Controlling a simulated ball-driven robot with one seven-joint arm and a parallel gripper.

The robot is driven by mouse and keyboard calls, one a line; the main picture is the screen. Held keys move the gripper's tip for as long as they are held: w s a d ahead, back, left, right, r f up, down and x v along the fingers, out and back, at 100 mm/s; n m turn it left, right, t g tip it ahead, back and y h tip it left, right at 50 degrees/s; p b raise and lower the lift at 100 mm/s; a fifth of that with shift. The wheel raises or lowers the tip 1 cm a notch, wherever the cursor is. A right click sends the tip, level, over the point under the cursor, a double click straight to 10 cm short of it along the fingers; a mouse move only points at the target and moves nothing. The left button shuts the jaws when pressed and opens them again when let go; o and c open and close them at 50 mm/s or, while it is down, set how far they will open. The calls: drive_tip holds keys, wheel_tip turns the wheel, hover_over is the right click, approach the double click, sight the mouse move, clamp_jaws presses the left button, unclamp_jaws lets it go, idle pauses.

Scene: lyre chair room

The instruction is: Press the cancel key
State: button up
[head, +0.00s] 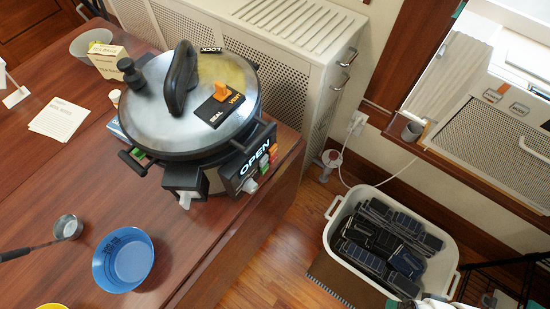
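A large pressure cooker (190,100) with a steel lid and a black handle stands near the right end of the wooden table. Its front has a black panel marked OPEN (254,160). Small coloured keys (268,158), among them orange, green and white ones, stick out along the panel's right edge. They are seen from above at a slant, and their labels cannot be read, so I cannot tell which is the cancel key. A black and pale grey block (186,184) juts from the cooker's front left.
The wooden table (185,240) also holds a blue bowl (124,260), a small ladle (66,228), a paper sheet (58,119) and a small box (107,60). A white bin (333,213) of dark devices stands on the floor at right. A radiator cover (290,40) stands behind the cooker.

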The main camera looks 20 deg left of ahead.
clamp_jaws()
idle(0.5)
idle(0.8)
